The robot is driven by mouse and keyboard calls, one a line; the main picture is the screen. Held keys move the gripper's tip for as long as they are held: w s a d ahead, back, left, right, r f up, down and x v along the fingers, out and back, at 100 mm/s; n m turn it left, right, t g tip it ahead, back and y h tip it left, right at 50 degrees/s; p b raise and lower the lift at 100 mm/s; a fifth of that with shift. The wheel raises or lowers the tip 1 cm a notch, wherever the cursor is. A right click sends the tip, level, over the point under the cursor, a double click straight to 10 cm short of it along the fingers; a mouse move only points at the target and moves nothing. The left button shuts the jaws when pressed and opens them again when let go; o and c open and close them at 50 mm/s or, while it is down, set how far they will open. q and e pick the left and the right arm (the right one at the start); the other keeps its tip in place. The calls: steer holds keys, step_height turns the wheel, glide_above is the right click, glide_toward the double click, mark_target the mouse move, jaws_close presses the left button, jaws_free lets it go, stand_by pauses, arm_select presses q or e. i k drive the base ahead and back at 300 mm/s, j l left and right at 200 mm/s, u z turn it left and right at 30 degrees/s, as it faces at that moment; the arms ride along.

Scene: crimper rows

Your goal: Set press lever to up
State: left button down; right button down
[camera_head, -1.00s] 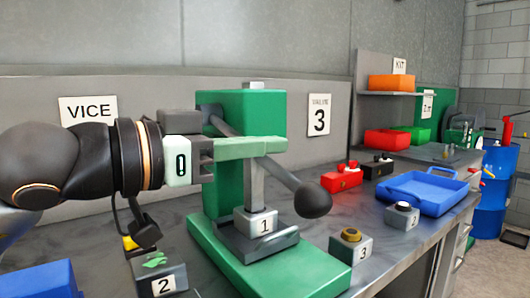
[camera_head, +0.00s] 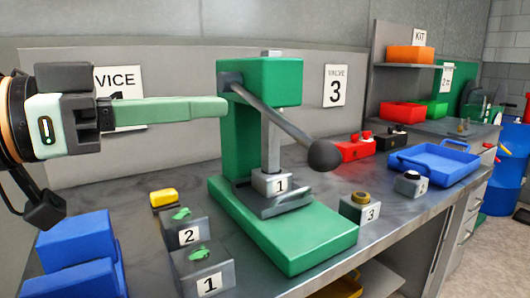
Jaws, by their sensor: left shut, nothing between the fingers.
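The green press (camera_head: 283,85) stands on the bench. Its dark press lever (camera_head: 272,118) slopes down to the right from a pivot at the upper left of the head, ending in a round dark knob (camera_head: 325,155). The knob is lower than the pivot. A grey block marked 1 (camera_head: 279,184) sits under the ram. My left gripper (camera_head: 225,107) is level, with its long green fingers shut and empty. Its tips reach the left edge of the press in the picture, below the lever's pivot; I cannot tell whether they touch it. My right gripper is out of view.
Blocks marked 2 (camera_head: 189,236) and 1 (camera_head: 207,284) stand front left, beside blue bins (camera_head: 75,240). A block marked 3 (camera_head: 359,209) stands right of the press base. A blue tray (camera_head: 436,165) and red box (camera_head: 352,150) lie farther right.

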mark_target(323, 156)
steer(key=k, duration=0.85)
